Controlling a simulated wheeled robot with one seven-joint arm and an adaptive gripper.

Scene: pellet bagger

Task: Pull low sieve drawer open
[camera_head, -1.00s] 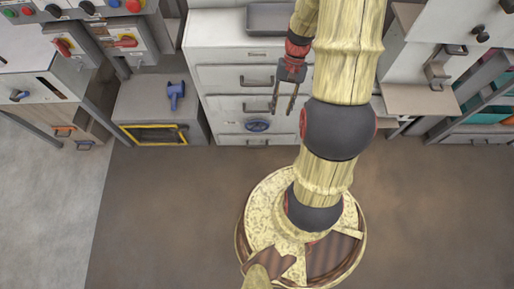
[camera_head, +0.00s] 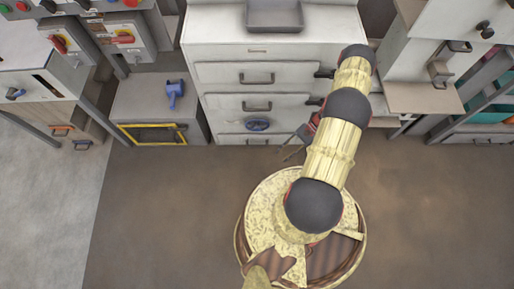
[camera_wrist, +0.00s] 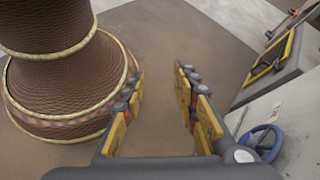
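The white cabinet (camera_head: 320,60) has a stack of drawers with dark handles. Its lowest drawer front (camera_head: 226,139) sits near the floor, with a handle (camera_head: 256,141) below a blue handwheel (camera_head: 257,125). No label reads clearly, so I cannot tell for certain that it is the low sieve drawer. The drawers look shut. My gripper (camera_head: 289,155) is low, just in front of the cabinet's lower right, partly hidden by my arm. In the wrist view my gripper (camera_wrist: 160,78) is open and empty, with bare floor between its fingers. The handwheel (camera_wrist: 262,140) is to its right, apart from it.
A grey box with a yellow-framed opening (camera_head: 154,134) and a blue part (camera_head: 176,93) on top stands left of the cabinet. Small drawers with orange (camera_head: 61,130) and blue handles are at far left. Shelving is at right. The brown floor before the cabinet is clear.

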